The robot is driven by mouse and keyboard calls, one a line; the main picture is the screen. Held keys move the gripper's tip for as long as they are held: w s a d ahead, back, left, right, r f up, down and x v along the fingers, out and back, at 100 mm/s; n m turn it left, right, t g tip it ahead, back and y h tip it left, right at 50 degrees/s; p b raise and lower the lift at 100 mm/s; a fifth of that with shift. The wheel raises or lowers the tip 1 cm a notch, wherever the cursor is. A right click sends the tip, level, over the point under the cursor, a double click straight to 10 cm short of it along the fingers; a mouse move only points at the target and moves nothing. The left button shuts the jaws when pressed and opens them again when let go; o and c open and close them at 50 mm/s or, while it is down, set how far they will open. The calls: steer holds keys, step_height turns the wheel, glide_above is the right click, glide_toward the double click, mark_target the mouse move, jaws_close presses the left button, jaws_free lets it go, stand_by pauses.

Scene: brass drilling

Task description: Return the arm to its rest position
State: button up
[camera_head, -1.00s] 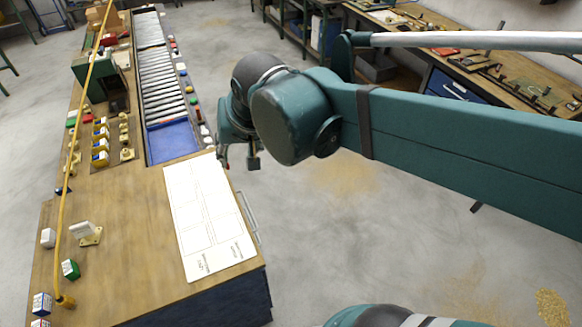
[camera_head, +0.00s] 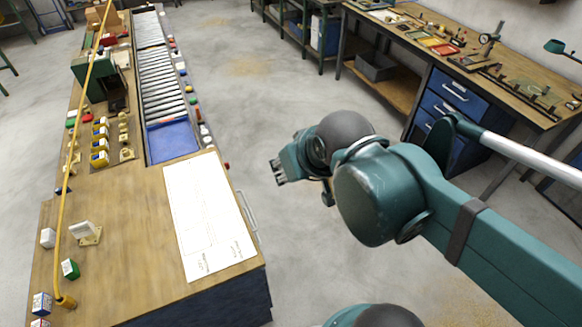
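My gripper (camera_head: 278,172) is at the end of my teal arm, near the middle of the view. It points to the left, over the bare floor to the right of the wooden workbench (camera_head: 120,230). It is apart from the bench. The fingers are small and dark, and I cannot tell whether they are open or shut. I see nothing hanging from them.
The bench carries a white printed sheet (camera_head: 205,215), a blue tray (camera_head: 172,141), a roller conveyor (camera_head: 160,85), a yellow cable (camera_head: 77,170) and small blocks. A second bench (camera_head: 515,95) with blue drawers stands at right. Grey floor (camera_head: 260,110) lies between.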

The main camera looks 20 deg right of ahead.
step_height(320, 180, down, 11)
steer(key=b, duration=1.1)
stand_by(1.0)
